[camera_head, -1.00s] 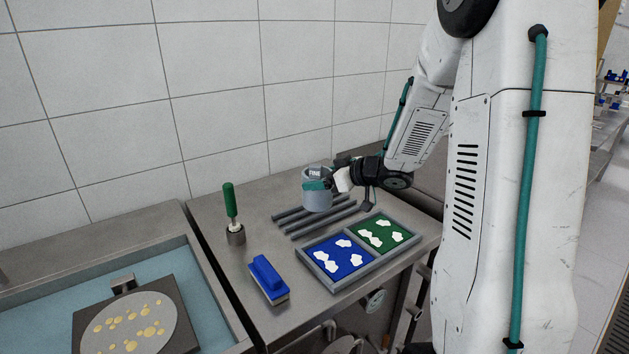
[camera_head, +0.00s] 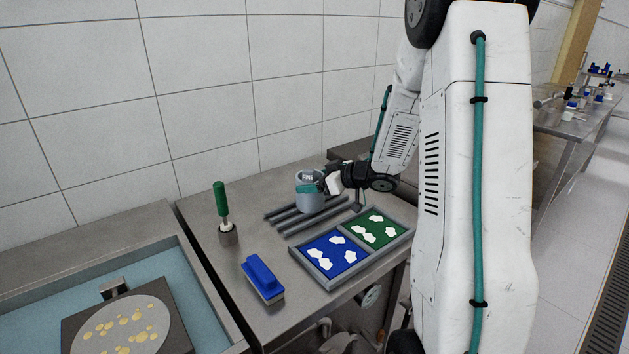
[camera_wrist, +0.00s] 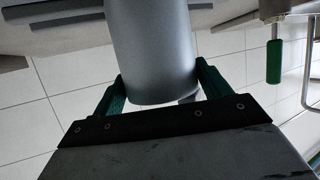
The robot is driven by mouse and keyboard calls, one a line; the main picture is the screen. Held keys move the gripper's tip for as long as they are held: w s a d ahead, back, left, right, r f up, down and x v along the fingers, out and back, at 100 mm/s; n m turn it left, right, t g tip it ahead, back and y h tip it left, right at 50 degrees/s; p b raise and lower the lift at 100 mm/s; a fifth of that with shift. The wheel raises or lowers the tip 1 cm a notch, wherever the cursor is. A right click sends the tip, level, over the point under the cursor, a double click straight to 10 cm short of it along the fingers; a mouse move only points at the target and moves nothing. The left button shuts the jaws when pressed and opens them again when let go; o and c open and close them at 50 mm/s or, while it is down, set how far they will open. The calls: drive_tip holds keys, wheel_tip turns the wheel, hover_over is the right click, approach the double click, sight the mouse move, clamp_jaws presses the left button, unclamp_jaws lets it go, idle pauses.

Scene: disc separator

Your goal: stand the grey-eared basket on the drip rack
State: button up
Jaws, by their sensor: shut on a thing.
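In the wrist view the grey basket wall (camera_wrist: 150,45) stands between the two green fingers of my gripper (camera_wrist: 160,82). The drip rack (camera_head: 290,222) is a set of parallel grey bars on the steel table. The basket is upright over the rack's back part; I cannot tell whether its base touches the bars.
A two-part tray (camera_head: 334,284) with blue and green inserts holding white pieces lies in front of the rack. The tiled wall (camera_head: 210,110) is close behind.

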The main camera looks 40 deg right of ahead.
drive_tip(key=o, duration=1.1)
drive_tip(key=shift+r, duration=0.1)
drive_tip(key=shift+s+d+r, duration=0.2)
drive_tip(key=shift+s, duration=0.1)
drive_tip(key=v, duration=1.1)
wheel_tip(320, 180, up, 9)
drive_tip(key=a+m+g+h, duration=0.2)
drive_tip(key=a+m+h, duration=0.15)
drive_tip(key=h, duration=0.65)
drive_tip(key=s+a+g+y, duration=0.1)
drive_tip(key=s+a+g, duration=0.2)
drive_tip(key=s+a, duration=0.3)
drive_tip(key=s+a+f+m+g+y, duration=0.1)
drive_tip(key=s+a+g+y, duration=0.1)
drive_tip(key=s+a, duration=0.5)
drive_tip(key=s+a+f+g+y, duration=0.1)
drive_tip(key=s+a+g, duration=0.3)
drive_tip(key=s+a, duration=0.3)
drive_tip(key=shift+s+f+m, duration=0.1)
drive_tip(key=shift+s+m, duration=0.15)
drive_tip(key=shift+s, duration=2.25)
